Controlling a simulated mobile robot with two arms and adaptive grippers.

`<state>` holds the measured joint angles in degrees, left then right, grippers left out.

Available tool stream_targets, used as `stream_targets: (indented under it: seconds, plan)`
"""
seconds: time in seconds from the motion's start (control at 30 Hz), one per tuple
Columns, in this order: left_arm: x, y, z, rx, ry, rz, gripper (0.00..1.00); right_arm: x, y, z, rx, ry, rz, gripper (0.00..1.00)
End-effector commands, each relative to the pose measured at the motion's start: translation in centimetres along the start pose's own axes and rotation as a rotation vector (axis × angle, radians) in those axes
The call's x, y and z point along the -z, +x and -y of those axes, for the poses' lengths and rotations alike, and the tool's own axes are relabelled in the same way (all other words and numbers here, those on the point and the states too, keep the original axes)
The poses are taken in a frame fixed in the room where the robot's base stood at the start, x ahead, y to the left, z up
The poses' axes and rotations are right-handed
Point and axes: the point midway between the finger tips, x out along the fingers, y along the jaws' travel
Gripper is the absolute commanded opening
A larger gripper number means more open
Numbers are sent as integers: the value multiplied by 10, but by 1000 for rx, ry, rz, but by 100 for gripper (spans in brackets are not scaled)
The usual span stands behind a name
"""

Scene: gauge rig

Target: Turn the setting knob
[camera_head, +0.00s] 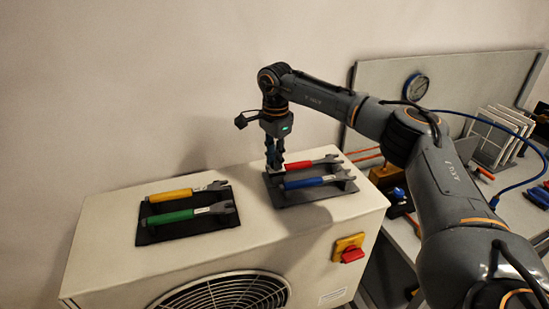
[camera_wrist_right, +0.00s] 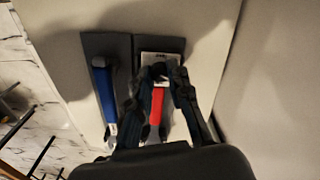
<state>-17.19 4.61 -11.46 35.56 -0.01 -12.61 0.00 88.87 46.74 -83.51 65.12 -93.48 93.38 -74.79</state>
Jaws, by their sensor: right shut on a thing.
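A red knob (camera_head: 352,254) on a yellow plate (camera_head: 345,243) is on the front face of the pale metal unit (camera_head: 110,220). I cannot tell if it is the setting knob. My right gripper (camera_head: 275,160) is well above and left of it, over the right rack on the unit's top. It is shut on the red-handled wrench (camera_head: 300,165). In the right wrist view, the fingers (camera_wrist_right: 165,80) straddle this red wrench (camera_wrist_right: 157,108), partly hiding it. I cannot tell whether it is lifted off the rack. My left gripper is not in view.
The blue wrench (camera_head: 305,182) lies close beside the red one. A left rack holds yellow (camera_head: 172,196) and green (camera_head: 172,216) wrenches. A fan grille (camera_head: 225,293) is on the unit's front. A round gauge (camera_head: 416,87) is on the panel behind the bench at right.

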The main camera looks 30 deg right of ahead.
Motion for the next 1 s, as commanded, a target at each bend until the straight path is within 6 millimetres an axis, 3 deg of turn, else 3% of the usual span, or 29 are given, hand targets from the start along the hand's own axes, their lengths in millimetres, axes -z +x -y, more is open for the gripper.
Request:
stream_targets:
  seconds: [1.0]
  plan:
    - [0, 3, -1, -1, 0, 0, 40, -1, 0, 1, 0, 961, -25, 0]
